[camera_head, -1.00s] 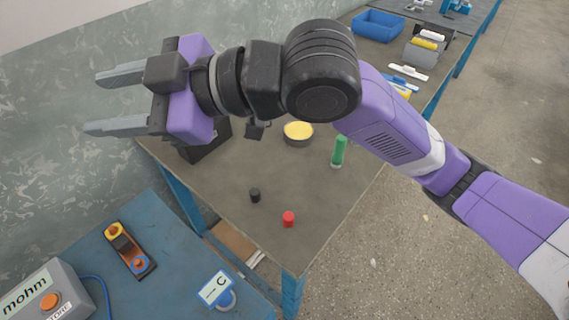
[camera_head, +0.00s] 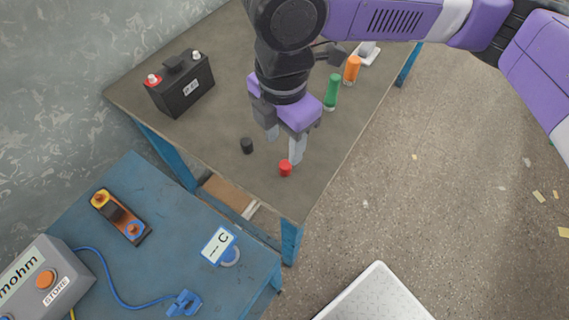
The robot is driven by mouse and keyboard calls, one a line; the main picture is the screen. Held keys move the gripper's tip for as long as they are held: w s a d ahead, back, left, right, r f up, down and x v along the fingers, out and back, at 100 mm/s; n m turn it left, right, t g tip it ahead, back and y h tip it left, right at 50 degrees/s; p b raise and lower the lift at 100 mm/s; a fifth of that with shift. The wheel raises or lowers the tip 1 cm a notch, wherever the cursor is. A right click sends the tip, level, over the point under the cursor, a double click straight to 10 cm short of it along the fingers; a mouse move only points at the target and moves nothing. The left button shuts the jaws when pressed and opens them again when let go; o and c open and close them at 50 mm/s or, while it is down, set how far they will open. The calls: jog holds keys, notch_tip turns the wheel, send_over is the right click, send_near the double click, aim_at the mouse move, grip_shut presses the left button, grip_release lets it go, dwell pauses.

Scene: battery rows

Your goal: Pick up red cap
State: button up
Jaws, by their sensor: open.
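The red cap (camera_head: 285,168) stands on the brown tabletop (camera_head: 232,170) near its front corner. My gripper (camera_head: 285,150) points down just behind the red cap, with its two grey fingers apart and nothing between them. The right finger is close to the cap; I cannot tell whether they touch. A black cap (camera_head: 247,146) stands to the left of the gripper on the same tabletop.
A black battery (camera_head: 183,86) with a red terminal stands at the back left. A green bottle (camera_head: 332,92) and an orange bottle (camera_head: 352,70) stand behind right.

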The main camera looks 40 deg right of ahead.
aim_at(284, 165)
jog(key=f, duration=0.6)
jog(key=shift+s+a+f+b, duration=0.1)
jog(key=shift+s+f+b, duration=0.1)
jog(key=shift+f+b, duration=0.15)
grip_shut()
